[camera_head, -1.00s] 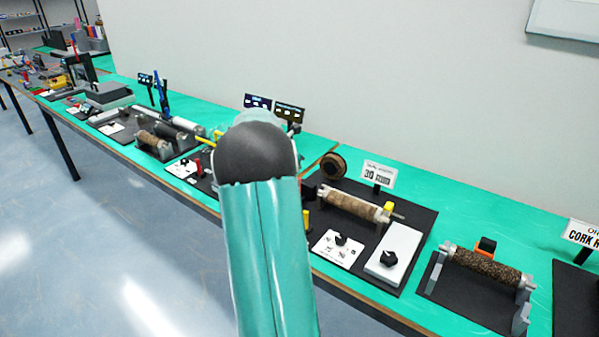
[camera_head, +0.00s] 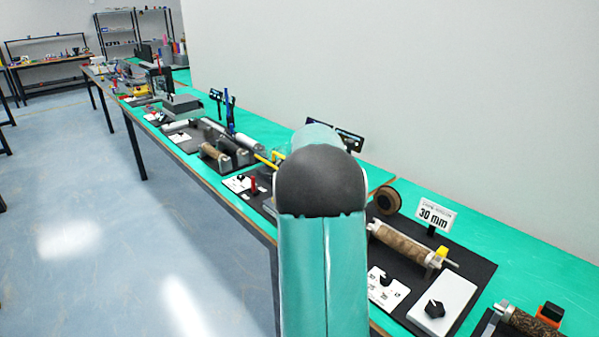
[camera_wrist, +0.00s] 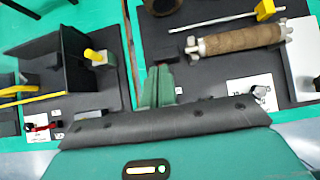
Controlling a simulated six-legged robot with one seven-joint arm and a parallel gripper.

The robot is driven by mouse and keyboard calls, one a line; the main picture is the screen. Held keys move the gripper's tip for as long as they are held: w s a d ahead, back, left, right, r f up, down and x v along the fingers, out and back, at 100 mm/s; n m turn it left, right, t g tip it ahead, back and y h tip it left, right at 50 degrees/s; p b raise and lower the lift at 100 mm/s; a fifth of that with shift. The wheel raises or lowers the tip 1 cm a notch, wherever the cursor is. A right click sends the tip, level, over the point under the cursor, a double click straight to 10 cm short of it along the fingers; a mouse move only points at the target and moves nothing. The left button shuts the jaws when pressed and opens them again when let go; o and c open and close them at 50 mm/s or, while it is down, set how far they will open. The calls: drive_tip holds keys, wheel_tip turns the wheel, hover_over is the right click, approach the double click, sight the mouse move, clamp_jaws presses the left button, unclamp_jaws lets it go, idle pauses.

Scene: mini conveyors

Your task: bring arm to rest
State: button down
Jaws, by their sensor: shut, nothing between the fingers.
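My arm stands in the middle of the head view, a teal link with a dark rounded joint, and it hides part of the bench behind it. My gripper does not show in the head view. In the wrist view my gripper (camera_wrist: 160,85) points over the bench with its teal fingers together and nothing between them.
The long teal bench (camera_head: 520,240) runs along the wall. It carries the cork roller station with a 30 mm sign (camera_head: 435,215), a knob box (camera_head: 445,303) and a brown disc (camera_head: 387,200). Other conveyors stand farther left. Open floor (camera_head: 130,250) lies left of the bench.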

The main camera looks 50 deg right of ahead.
drive_tip(key=shift+a, duration=0.1)
drive_tip(key=w+a+r+m+t+y, duration=0.1)
drive_tip(key=w+a+r+m, duration=0.15)
drive_tip(key=a, duration=0.75)
drive_tip(key=w+a+r+m+t+y, duration=0.1)
drive_tip(key=a+r+m+t, duration=0.15)
drive_tip(key=a, duration=0.85)
drive_tip(key=w+a+r+m+t+y, duration=0.1)
drive_tip(key=a+r+m, duration=0.2)
drive_tip(key=a, duration=0.7)
drive_tip(key=s+a+f+m+t+y, duration=0.1)
drive_tip(key=s+a+m, duration=0.3)
drive_tip(key=a, duration=0.9)
drive_tip(key=s+a+f+m+t+y, duration=0.1)
drive_tip(key=s+a+m+y, duration=0.3)
drive_tip(key=s+a, duration=0.5)
drive_tip(key=a, duration=0.4)
drive_tip(key=shift+a+f, duration=0.2)
drive_tip(key=shift+f, duration=0.15)
